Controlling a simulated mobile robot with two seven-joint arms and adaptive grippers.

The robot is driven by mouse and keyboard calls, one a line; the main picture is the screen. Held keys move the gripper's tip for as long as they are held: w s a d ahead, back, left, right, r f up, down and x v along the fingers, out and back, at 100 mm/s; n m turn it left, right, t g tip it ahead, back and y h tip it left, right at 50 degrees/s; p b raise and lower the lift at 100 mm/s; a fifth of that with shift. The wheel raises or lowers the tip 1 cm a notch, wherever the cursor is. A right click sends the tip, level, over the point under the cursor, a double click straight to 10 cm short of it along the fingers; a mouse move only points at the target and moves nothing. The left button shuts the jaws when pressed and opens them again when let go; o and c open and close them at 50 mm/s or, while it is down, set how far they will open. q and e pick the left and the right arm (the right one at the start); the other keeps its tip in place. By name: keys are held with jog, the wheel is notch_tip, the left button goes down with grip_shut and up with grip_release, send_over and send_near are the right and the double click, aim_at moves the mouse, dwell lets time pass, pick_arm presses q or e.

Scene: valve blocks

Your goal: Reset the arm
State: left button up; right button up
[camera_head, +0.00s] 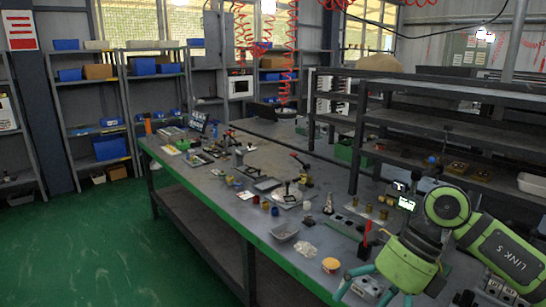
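My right arm comes in from the right edge, a bright green arm marked LINK 5. Its gripper (366,294) hangs over the near right end of the workbench (235,215). Its teal fingers are spread apart and look open. A grey metal valve block (369,285) shows between and behind the fingers; I see no grip on it. Another grey block (346,226) with holes lies on the bench behind the gripper. My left arm and gripper are not in view.
A grey tray (285,231), a clear plastic bag (305,248) and an orange-topped round part (331,265) lie left of the gripper. A red-handled part (365,243) stands close to it. Dark shelving (450,125) rises behind. Green floor (90,250) is clear at left.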

jog(key=w+a+f+m+y, duration=0.3)
jog(key=w+a+m+y, duration=0.25)
jog(key=a+y, duration=0.35)
jog(key=w+f+m+t+y, duration=0.3)
jog(key=w+f+m+t, duration=0.35)
jog(key=m+t, duration=0.2)
jog(key=d+f+m+t+h, duration=0.45)
jog(key=f+m, duration=0.35)
jog(key=f, duration=0.4)
jog(key=d+f+m+t+h, duration=0.3)
jog(key=d+f+m+h, duration=0.2)
jog(key=f+m, duration=0.45)
jog(key=s+d+f+m+g+h, duration=0.3)
jog(key=s+f, duration=0.7)
jog(key=f, duration=0.2)
jog(key=s+d+f+m+g+h, duration=0.3)
jog(key=s+f+h, duration=0.1)
jog(key=s+f, duration=0.7)
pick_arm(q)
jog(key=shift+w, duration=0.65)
pick_arm(e)
jog(key=s+f+m+g, duration=0.2)
jog(key=s+f, duration=0.3)
jog(key=s, duration=0.8)
jog(key=s+f+m+g+h, duration=0.1)
jog(key=s+f+g, duration=0.4)
jog(key=s, duration=0.9)
jog(key=shift+m, duration=0.55)
jog(key=shift+s+f, duration=0.1)
